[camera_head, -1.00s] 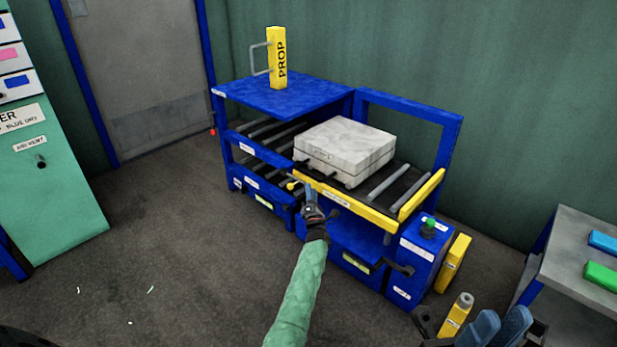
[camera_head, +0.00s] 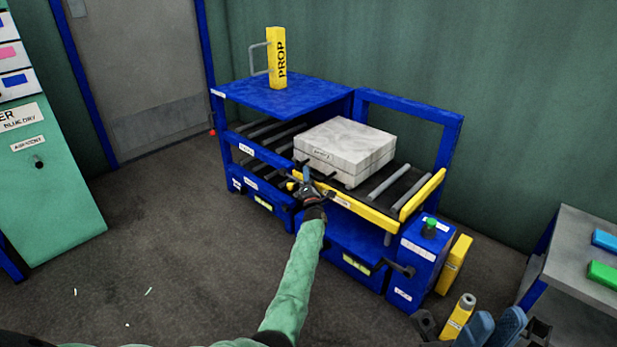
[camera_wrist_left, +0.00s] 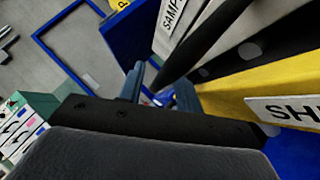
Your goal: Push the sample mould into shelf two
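The sample mould (camera_head: 345,146) is a pale grey two-layer slab with dark handles on its front side. It lies flat on the roller bed at the left end of the lift, beside the rack (camera_head: 285,95). Part of its label shows in the left wrist view (camera_wrist_left: 172,18). My left gripper (camera_head: 306,175) is at the mould's front left corner, by the yellow rail. Its blue fingers (camera_wrist_left: 160,82) are apart; a black bar reaches toward the gap, and I cannot tell if they touch it. My right gripper (camera_head: 497,318) is low at the right, away from the mould.
The blue rack has roller shelves, with a yellow PROP block (camera_head: 277,58) on top. A yellow rail (camera_head: 355,205) runs along the lift's front. A blue control box (camera_head: 418,255) stands at its right, near a grey table (camera_head: 585,245). Open floor lies left.

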